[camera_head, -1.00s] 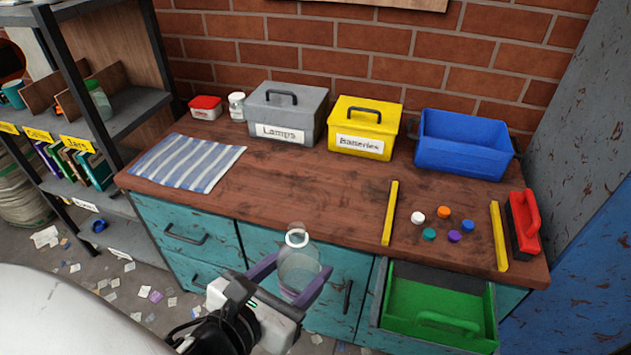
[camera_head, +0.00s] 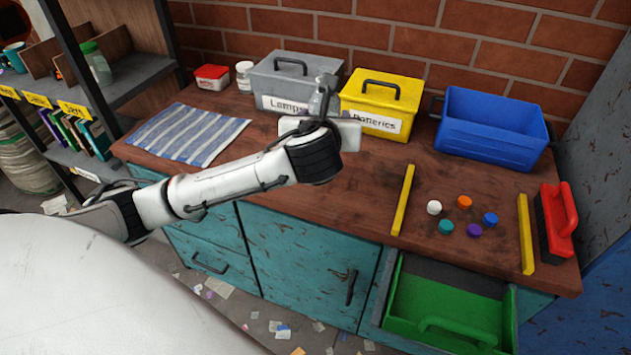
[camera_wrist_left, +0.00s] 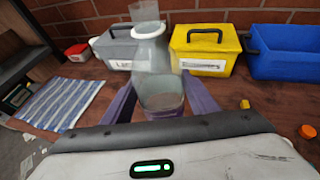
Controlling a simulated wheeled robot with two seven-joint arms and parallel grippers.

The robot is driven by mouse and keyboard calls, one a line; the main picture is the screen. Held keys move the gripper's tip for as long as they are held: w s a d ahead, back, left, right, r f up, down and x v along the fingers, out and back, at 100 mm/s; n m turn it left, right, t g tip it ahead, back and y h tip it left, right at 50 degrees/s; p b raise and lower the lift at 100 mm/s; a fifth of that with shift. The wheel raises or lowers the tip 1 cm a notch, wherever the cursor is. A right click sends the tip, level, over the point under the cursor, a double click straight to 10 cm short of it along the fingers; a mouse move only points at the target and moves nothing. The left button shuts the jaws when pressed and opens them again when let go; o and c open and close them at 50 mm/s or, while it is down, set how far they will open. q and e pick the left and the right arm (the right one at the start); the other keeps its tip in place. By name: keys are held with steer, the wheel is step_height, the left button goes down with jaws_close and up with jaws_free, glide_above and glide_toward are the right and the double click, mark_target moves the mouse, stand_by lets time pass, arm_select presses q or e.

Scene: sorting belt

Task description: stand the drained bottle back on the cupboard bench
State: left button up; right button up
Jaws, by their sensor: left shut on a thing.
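The clear bottle (camera_wrist_left: 158,75) stands upright between the purple fingers of my left gripper (camera_wrist_left: 160,103) in the left wrist view, which are shut on it. A little greyish stuff shows low inside it. In the head view my left arm reaches over the cupboard bench (camera_head: 340,205), and its wrist hides most of the gripper. Only the upper part of the bottle (camera_head: 318,103) shows there, in front of the grey Lamps box. I cannot tell whether its base touches the bench. My right gripper is out of view.
A grey Lamps box (camera_head: 278,75), a yellow Batteries box (camera_head: 372,112) and a blue bin (camera_head: 490,135) line the back. A striped cloth (camera_head: 190,135) lies left. Several coloured caps (camera_head: 465,202) lie between yellow strips. A green-lined drawer (camera_head: 440,305) is open below. The bench's middle front is clear.

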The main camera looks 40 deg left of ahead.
mark_target(315, 102)
arm_select(q)
steer(key=shift+w+a+r+n+g+y, duration=0.15)
steer(key=shift+w+a+r+n+y, duration=0.1)
steer(key=shift+a+r, duration=0.35)
steer(key=shift+w+a+r+n+g+y, duration=0.15)
steer(key=shift+w+a+r+n+y, duration=0.1)
steer(key=shift+a+r, duration=0.3)
steer(key=shift+a+f, duration=0.15)
steer(key=shift+a, duration=0.1)
step_height(315, 102, down, 10)
steer(key=shift+r+b, duration=0.2)
steer(key=shift+b, duration=0.65)
steer(key=o, duration=1.3)
steer(key=shift+c, duration=0.2)
